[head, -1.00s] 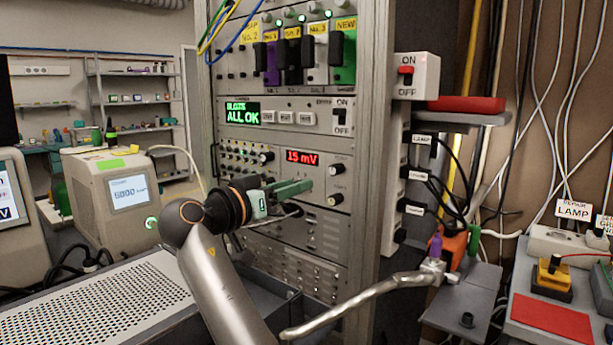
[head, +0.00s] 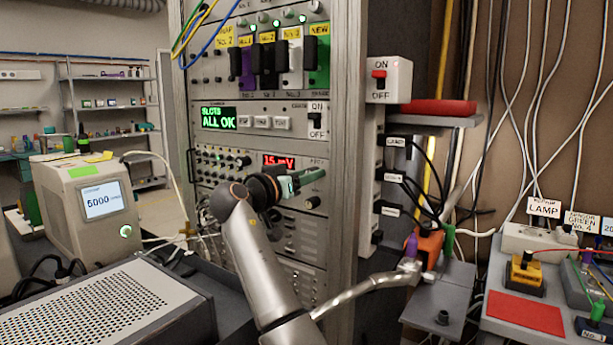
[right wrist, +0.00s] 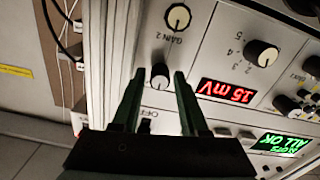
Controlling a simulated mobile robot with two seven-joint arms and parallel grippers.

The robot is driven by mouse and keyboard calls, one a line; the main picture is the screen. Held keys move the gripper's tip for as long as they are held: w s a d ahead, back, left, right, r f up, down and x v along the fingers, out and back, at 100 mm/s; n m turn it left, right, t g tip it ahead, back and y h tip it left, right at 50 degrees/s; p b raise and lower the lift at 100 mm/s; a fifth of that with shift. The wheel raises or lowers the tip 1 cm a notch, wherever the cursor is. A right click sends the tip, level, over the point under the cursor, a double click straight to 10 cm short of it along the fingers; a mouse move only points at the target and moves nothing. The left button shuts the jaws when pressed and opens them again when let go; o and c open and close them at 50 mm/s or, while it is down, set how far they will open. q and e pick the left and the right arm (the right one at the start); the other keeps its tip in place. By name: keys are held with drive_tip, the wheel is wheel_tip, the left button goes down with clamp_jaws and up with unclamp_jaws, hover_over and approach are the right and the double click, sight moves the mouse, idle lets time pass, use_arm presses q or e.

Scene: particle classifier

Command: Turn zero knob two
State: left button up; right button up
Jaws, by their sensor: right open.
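My right gripper (head: 316,174) is at the rack panel with the red 15 mV display (head: 278,160), by the upper of two knobs at the panel's right side. In the right wrist view, turned upside down, the gripper (right wrist: 159,76) is open. A dark knob (right wrist: 160,71) with a pale face shows between its fingertips; I cannot tell whether they touch it, and its label is not readable. The other knob, marked GAIN 2 (right wrist: 178,16), also shows in the head view (head: 312,202), below the gripper. My left gripper is out of view.
Above the panel is a unit with a green ALL OK display (head: 218,118) and an ON/OFF switch (head: 317,120). A switch box (head: 389,79) and a red-topped shelf (head: 438,107) stand right of the rack. A perforated grey case (head: 100,305) lies front left.

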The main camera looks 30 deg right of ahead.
clamp_jaws()
idle(0.3)
idle(0.3)
